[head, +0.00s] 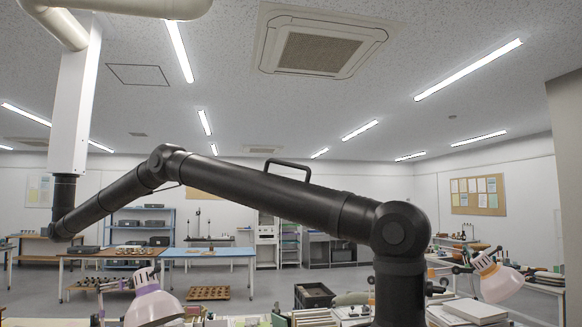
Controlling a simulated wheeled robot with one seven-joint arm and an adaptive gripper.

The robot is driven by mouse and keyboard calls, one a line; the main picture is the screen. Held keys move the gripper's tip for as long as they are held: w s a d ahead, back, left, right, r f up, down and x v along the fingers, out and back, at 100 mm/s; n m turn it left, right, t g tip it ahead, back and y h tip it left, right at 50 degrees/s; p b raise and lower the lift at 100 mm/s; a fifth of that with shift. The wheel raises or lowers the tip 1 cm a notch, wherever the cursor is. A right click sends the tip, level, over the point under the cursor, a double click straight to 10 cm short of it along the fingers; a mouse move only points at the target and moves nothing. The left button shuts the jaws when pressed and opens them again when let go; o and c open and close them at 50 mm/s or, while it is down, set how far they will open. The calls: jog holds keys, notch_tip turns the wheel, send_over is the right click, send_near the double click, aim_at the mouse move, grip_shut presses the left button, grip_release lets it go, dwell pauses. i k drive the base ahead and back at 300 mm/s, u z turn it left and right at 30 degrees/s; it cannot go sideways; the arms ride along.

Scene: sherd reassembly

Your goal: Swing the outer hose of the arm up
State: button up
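A black jointed extraction arm hangs from a white ceiling column (76,105) at the left in the head view. Its inner hose (110,196) rises to an elbow joint (166,160). Its outer hose (260,189) runs from the elbow down to the right, toward the camera, at a shallow slope. A black handle (289,164) stands on top of the outer hose. A round end joint (401,230) carries a black tube (399,290) that points straight down; its lower end is cut off by the frame. My gripper is not in view.
Below stand a purple-trimmed lamp (152,300), a pink-shaded lamp (498,278), a black crate (314,296) and books (468,310). Blue-edged tables (208,253) and shelves stand farther back. Above the outer hose is open space up to the ceiling.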

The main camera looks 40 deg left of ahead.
aim_at(395, 228)
jog(key=z, duration=0.55)
jog(key=k, duration=0.4)
jog(key=u, duration=1.25)
